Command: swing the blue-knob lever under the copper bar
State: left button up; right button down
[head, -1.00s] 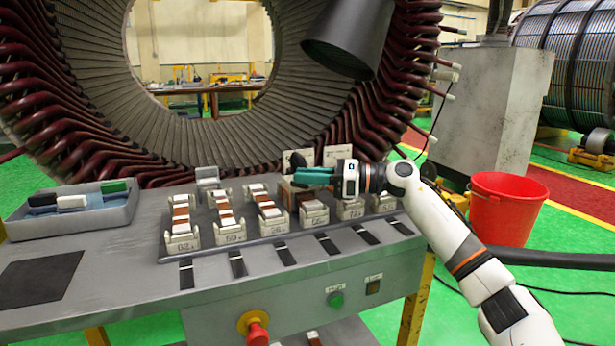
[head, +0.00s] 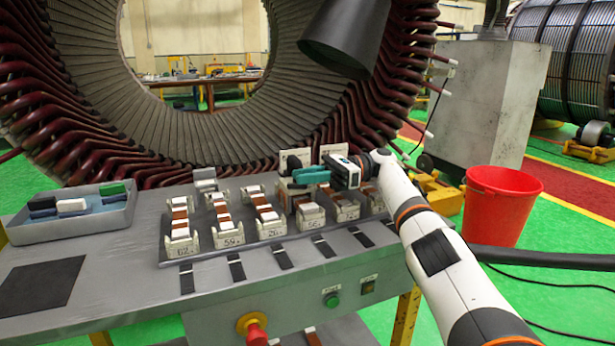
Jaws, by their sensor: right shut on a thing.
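My right gripper (head: 303,177) is in the middle of the head view, over the back right part of the rack on the grey bench. Its teal fingers point left and look closed. What is between them is hidden by the fingers, and I cannot make out a blue knob or its lever. A brown copper-coloured piece (head: 284,192) shows just below and left of the fingertips; I cannot tell if it is the copper bar. My left gripper is not in view.
The rack's numbered white holders (head: 232,237) carry brown and white pieces close below the gripper. A grey tray (head: 103,217) with several blocks sits at the bench's left. The large stator ring (head: 105,120) stands behind. A red bucket (head: 503,207) is on the floor at right.

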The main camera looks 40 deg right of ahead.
jog(key=shift+f, duration=0.1)
dwell(0.3)
jog(key=c, duration=1.3)
grip_release()
